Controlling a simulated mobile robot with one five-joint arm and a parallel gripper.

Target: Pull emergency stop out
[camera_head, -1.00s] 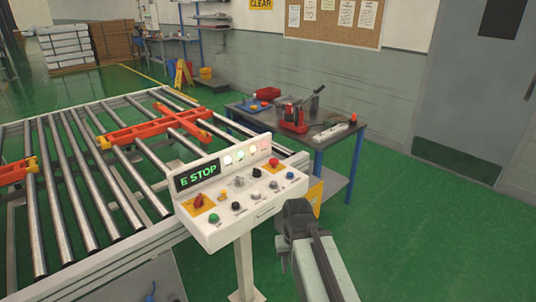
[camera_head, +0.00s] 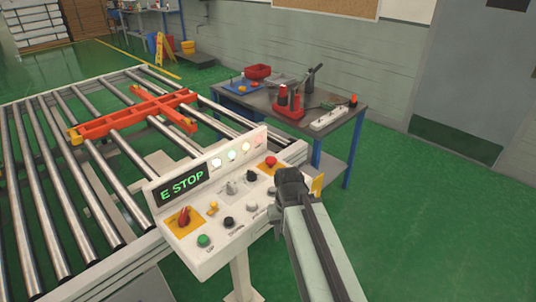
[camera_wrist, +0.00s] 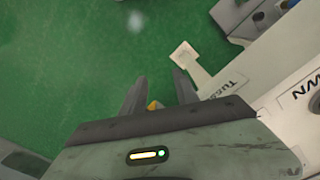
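The control panel (camera_head: 225,205) is a white sloped box with a lit display (camera_head: 183,186) reading "E STOP". A red mushroom-shaped emergency stop button (camera_head: 270,161) sits on a yellow plate at its upper right. My gripper (camera_head: 291,178) is just right of and nearer than that button, by the panel's right end; its fingertips are hard to make out there. In the wrist view, the fingers of my gripper (camera_wrist: 159,76) are apart, with green floor between them. Part of the panel (camera_wrist: 285,105) shows at the right there; the emergency stop button is not recognisable in that view.
A roller conveyor (camera_head: 75,190) with an orange frame (camera_head: 135,115) lies behind left. A workbench (camera_head: 260,100) stands behind. Green floor is clear at right.

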